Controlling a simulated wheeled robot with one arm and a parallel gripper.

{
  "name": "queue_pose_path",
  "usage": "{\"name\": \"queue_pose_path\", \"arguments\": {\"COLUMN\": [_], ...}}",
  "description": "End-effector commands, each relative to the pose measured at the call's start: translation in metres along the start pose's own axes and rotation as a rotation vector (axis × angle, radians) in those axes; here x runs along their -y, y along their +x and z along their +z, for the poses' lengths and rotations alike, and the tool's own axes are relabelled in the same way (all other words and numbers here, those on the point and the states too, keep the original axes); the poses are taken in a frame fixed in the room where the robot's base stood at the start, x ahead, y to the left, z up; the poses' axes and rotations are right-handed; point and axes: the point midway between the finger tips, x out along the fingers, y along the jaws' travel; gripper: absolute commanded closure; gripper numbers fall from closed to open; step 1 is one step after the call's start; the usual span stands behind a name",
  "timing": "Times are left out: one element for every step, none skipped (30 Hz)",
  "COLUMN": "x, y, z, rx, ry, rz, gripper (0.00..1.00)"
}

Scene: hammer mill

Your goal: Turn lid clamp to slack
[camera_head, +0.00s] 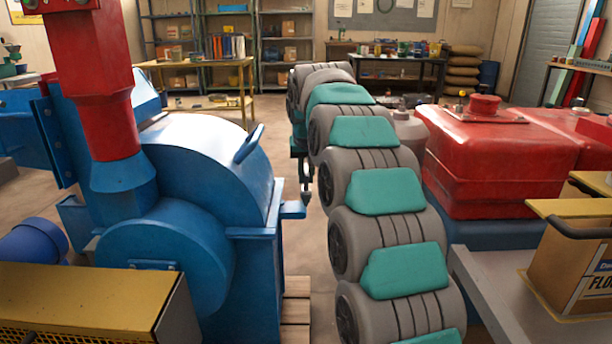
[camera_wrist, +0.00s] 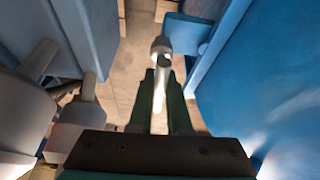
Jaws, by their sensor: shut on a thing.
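The lid clamp (camera_wrist: 161,68) is a pale metal handle with a round head at its far end, in the middle of the wrist view. It sits beside a blue bracket (camera_wrist: 188,33) on the mill. My gripper (camera_wrist: 163,82) has its two dark green fingers shut on the clamp's handle, one on each side. In the head view the blue hammer mill (camera_head: 215,165) stands at left centre, with its bracket (camera_head: 292,210) sticking out to the right. The gripper is mostly hidden there behind my grey and teal arm, and I cannot make out the clamp's angle.
A red engine-like tank (camera_head: 495,150) stands right of my arm. A cardboard box (camera_head: 565,270) sits on a grey bench at the lower right. A yellow guard (camera_head: 85,300) is at the lower left. A wooden pallet (camera_head: 296,300) shows under the mill. Open floor lies behind.

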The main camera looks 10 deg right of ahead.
Motion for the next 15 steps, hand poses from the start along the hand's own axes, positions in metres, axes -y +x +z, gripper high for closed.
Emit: {"name": "queue_pose_path", "arguments": {"x": [0.0018, 0.0018, 0.0019, 0.0019, 0.0019, 0.0018, 0.0019, 0.0020, 0.0021, 0.0021, 0.0021, 0.0022, 0.0022, 0.0022, 0.0022], "y": [-0.0013, -0.0018, -0.0023, -0.0022, -0.0020, -0.0011, -0.0003, 0.0005, 0.0011, 0.0012, 0.0011, 0.0011, 0.0012, 0.0012, 0.0011], "z": [0.0002, 0.0002, 0.0004, 0.0008, 0.0012, 0.0017, 0.0019, 0.0020, 0.0021, 0.0021, 0.0021, 0.0020, 0.0020, 0.0021, 0.0020], "rx": [0.002, 0.003, 0.005, 0.007, 0.008, 0.008, 0.008, 0.007, 0.007, 0.006, 0.006, 0.006, 0.006, 0.006, 0.006], "ry": [-0.011, -0.019, -0.036, -0.048, -0.061, -0.073, -0.079, -0.082, -0.081, -0.081, -0.081, -0.081, -0.081, -0.081, -0.081], "rz": [-0.006, -0.010, -0.017, -0.023, -0.028, -0.032, -0.034, -0.035, -0.035, -0.035, -0.035, -0.035, -0.035, -0.035, -0.035], "gripper": [1.00, 1.00, 1.00, 1.00, 1.00, 1.00, 1.00, 1.00, 1.00, 1.00, 1.00, 1.00, 1.00, 0.83, 0.78]}}
